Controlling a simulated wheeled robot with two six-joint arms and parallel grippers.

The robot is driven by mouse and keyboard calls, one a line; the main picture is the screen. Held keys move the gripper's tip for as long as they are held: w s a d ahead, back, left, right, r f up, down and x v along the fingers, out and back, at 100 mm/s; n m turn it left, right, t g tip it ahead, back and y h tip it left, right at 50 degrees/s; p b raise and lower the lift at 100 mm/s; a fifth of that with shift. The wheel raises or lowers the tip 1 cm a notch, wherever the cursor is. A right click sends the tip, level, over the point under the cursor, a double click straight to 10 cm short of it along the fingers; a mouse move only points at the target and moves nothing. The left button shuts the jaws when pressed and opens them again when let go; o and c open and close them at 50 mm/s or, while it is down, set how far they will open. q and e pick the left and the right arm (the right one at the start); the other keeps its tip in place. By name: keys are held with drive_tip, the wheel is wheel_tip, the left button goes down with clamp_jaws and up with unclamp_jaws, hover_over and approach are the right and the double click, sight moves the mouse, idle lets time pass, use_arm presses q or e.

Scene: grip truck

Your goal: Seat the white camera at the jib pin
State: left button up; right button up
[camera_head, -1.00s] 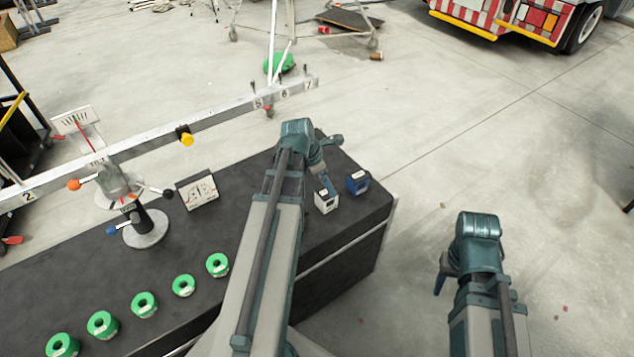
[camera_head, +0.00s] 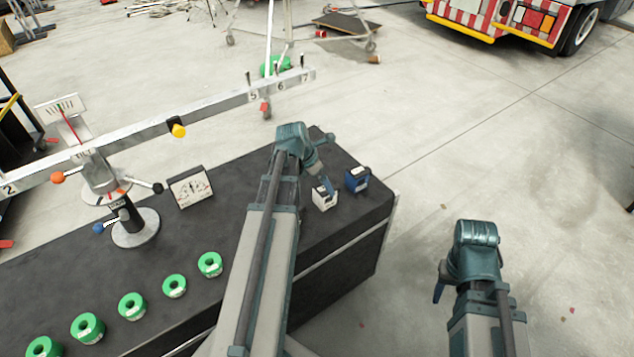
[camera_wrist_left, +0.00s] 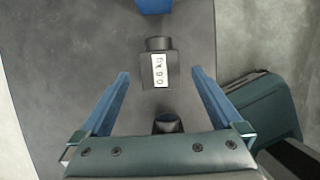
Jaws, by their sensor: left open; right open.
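The white camera (camera_head: 325,198) stands on the dark bench near its right end. In the left wrist view a boxy body labelled 0.6 kg (camera_wrist_left: 159,70), seen from above, lies between my fingers. My left gripper (camera_wrist_left: 160,74) is open, one finger on each side of it with gaps. In the head view my left gripper (camera_head: 325,185) is just above the white camera and partly hidden by my arm. The jib (camera_head: 215,110) is a long pale beam with upright pins (camera_head: 276,74) near numbers 5, 6 and 7. My right gripper (camera_head: 439,291) is open and empty over the floor.
A blue camera (camera_head: 357,180) stands close beside the white one. Several green ring weights (camera_head: 174,286) line the bench front. A striped truck (camera_head: 500,20) is far off.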

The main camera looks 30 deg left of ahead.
sight(334, 184)
use_arm(q)
drive_tip(key=b+x, duration=0.6)
drive_tip(key=x, duration=0.2)
drive_tip(key=shift+f+b, duration=0.1)
drive_tip(key=shift+b, duration=0.2)
use_arm(e)
wheel_tip(334, 184, down, 8)
drive_tip(key=shift+r, duration=0.2)
use_arm(q)
drive_tip(key=shift+c, duration=0.3)
clamp_jaws()
drive_tip(key=c, duration=0.5)
unclamp_jaws()
drive_tip(key=shift+c, duration=0.2)
drive_tip(key=c, duration=0.4)
drive_tip(key=shift+o, duration=0.2)
drive_tip(key=shift+r+p, duration=1.3)
drive_tip(key=shift+p, duration=0.05)
use_arm(e)
drive_tip(key=shift+r, duration=1.3)
use_arm(q)
drive_tip(key=shift+r+p, duration=2.5)
drive_tip(key=shift+r, duration=0.05)
use_arm(e)
drive_tip(key=shift+r, duration=2.5)
